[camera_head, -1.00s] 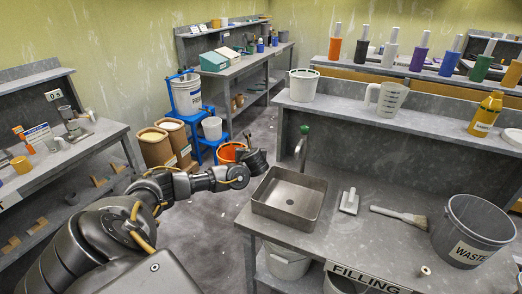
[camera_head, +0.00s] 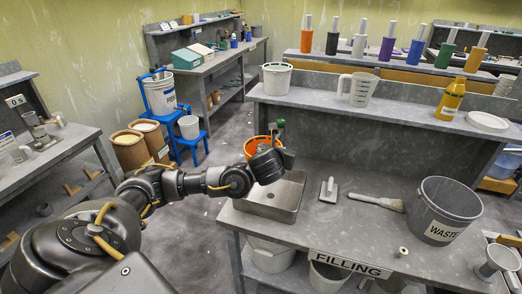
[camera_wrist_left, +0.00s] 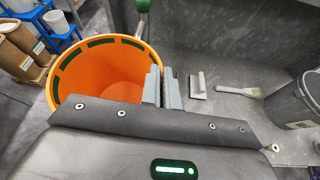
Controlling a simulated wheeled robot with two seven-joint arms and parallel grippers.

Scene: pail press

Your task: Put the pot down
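The orange pot (camera_head: 257,143) is held up near the bench's sink, mostly hidden behind my left gripper in the head view. In the left wrist view the pot (camera_wrist_left: 105,85) is upright, with a wide open mouth and dark green marks inside its rim. I see nothing in it. My left gripper (camera_head: 278,155) has its grey fingers (camera_wrist_left: 162,88) closed at the right side of the pot's rim. The metal sink (camera_head: 268,207) is just below and in front of the gripper. My right gripper is not in view.
The filling bench holds a scraper (camera_head: 328,190), a brush (camera_head: 376,201) and a waste bin (camera_head: 442,228). A green-handled tap (camera_head: 280,127) stands behind the sink. A raised shelf carries a white tub (camera_head: 277,78) and a jug (camera_head: 358,90). Bare bench lies around the scraper.

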